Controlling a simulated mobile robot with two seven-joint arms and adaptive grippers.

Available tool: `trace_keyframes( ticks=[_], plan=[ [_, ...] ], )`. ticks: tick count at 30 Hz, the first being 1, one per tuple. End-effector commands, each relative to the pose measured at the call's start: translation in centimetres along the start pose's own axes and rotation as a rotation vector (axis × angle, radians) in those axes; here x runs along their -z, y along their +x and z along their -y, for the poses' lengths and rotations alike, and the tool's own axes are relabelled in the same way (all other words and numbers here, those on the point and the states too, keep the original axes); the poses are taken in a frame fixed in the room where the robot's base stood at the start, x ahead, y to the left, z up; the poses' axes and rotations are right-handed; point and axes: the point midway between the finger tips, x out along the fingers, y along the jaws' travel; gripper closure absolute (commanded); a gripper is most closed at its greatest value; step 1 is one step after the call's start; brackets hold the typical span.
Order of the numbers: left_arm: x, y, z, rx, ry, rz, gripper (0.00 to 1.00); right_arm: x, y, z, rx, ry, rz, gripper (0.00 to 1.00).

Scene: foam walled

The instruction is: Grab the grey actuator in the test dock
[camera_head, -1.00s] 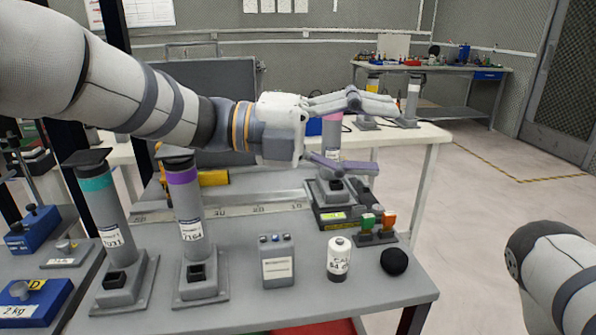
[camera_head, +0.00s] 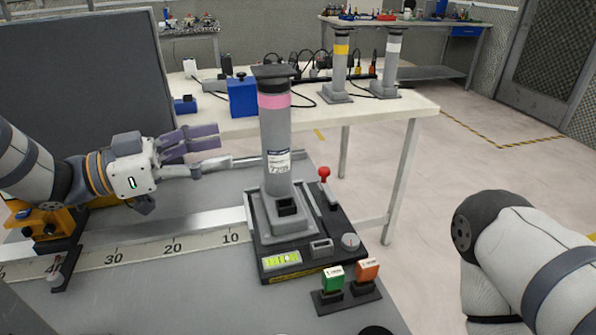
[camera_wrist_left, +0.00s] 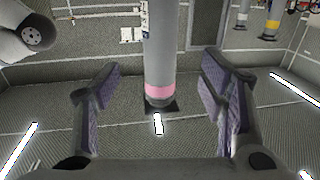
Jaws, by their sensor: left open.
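The grey actuator (camera_head: 276,140) stands upright in the test dock (camera_head: 322,262). It has a pink band, a white label and a dark flat top. The dock is a dark base with a lit green display, a knob and a red-topped lever. My left gripper (camera_head: 220,150) is open and empty to the left of the actuator, fingers pointing right toward it. In the left wrist view the actuator (camera_wrist_left: 160,50) shows inverted between the spread fingers, with visible gaps on both sides. My right gripper is out of view.
Green (camera_head: 332,278) and orange (camera_head: 367,270) switches stand before the dock. A ruler rail (camera_head: 150,247) runs left from it. A dark panel (camera_head: 85,80) stands behind my left arm. The white table behind holds a blue box (camera_head: 242,97) and two more actuators with yellow (camera_head: 341,60) and white bands.

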Motion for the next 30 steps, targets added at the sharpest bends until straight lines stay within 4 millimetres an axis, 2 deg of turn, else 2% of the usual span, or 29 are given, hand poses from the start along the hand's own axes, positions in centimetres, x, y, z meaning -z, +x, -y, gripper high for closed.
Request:
trace_keyframes(
  ticks=[3,10,15,18,24,25,30],
  plan=[
    [0.1,2.9,-0.1,-0.005,0.003,-0.001,0.35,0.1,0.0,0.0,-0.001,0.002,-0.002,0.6],
    [0.2,6.4,-0.1,-0.005,0.007,-0.001,0.35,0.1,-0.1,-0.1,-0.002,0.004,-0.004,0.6],
    [0.4,9.7,0.1,-0.005,0.007,-0.001,0.35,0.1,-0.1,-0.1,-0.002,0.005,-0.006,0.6],
    [0.4,10.7,0.1,-0.004,0.007,0.0,0.35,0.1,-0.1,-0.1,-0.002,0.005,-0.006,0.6],
    [0.5,10.8,0.1,-0.003,0.007,-0.001,0.35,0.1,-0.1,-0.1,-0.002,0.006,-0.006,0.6],
    [0.5,10.8,0.1,-0.003,0.007,-0.001,0.38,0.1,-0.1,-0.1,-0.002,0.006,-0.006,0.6],
    [0.5,10.8,0.1,-0.003,0.008,-0.001,0.76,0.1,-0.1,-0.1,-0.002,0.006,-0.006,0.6]
  ],
)
